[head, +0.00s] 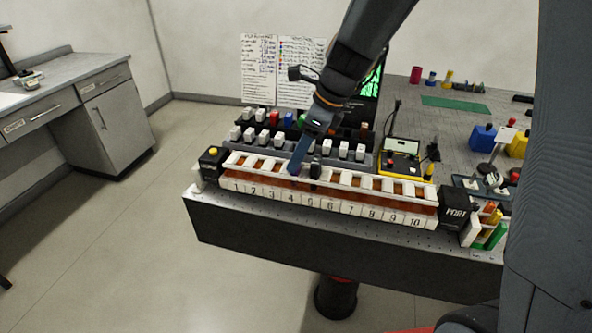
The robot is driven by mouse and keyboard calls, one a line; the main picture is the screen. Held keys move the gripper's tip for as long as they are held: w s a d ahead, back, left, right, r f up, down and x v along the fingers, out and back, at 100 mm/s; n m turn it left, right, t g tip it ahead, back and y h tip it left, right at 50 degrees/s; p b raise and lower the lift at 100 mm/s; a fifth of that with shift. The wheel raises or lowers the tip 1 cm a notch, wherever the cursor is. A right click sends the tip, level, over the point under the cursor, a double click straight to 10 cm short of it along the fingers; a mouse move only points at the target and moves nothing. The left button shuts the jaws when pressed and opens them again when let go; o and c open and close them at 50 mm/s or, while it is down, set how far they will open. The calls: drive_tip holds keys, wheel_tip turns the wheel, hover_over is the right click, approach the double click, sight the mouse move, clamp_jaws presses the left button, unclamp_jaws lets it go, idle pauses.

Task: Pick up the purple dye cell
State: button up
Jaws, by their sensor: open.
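My gripper (305,172) points down over the long numbered rack (330,205), around the slots marked 4 and 5. Its two fingers are apart, one on each side of a small gap. I cannot make out a purple dye cell; no clearly purple cell shows in the rack or in the rows behind it. The rack's slots look orange-brown between white dividers, and what lies between my fingers is too small to tell. My arm and gripper hide part of the rows behind.
Behind the rack stand rows of white-capped cells (327,147) and coloured caps, including red (274,117) and blue (288,119). A yellow-edged device (402,163) stands right of them. A black PORT block (457,212) ends the rack at right. Blue blocks (482,136) stand farther right.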

drive_tip(key=shift+a+f, duration=0.1)
drive_tip(key=shift+f, duration=0.2)
drive_tip(key=shift+c, duration=0.4)
clamp_jaws()
